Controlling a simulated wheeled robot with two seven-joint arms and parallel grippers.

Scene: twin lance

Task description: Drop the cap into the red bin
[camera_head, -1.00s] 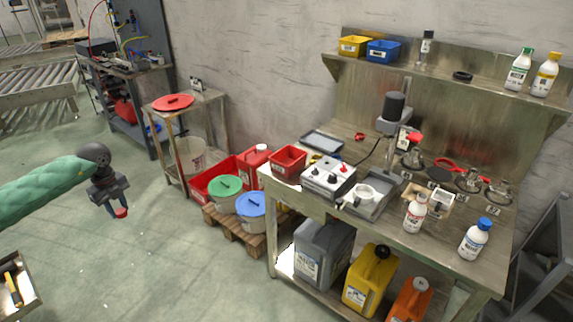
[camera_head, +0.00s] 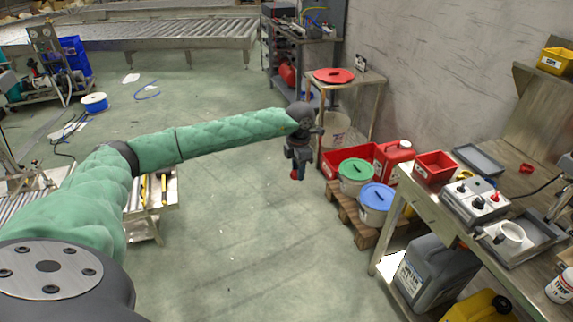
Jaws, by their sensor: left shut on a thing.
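My left gripper (camera_head: 297,170) hangs pointing down at the end of my outstretched green-sleeved arm, over the floor. It is shut on a small red cap (camera_head: 294,175), which shows only partly at the fingertips. A small open red bin (camera_head: 434,168) stands on the workbench corner, well to the right of the gripper. A larger red open crate (camera_head: 330,166) sits low on the pallet, just right of the gripper in the picture. The frames do not tell which of the two is the named bin. My right gripper is not in view.
A green-lidded bucket (camera_head: 356,170) and a blue-lidded bucket (camera_head: 376,198) stand on the pallet beside a red canister (camera_head: 393,158). A small side table (camera_head: 368,86) bears a red lid (camera_head: 334,76). A tool cart (camera_head: 153,205) stands behind my arm. The middle floor is clear.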

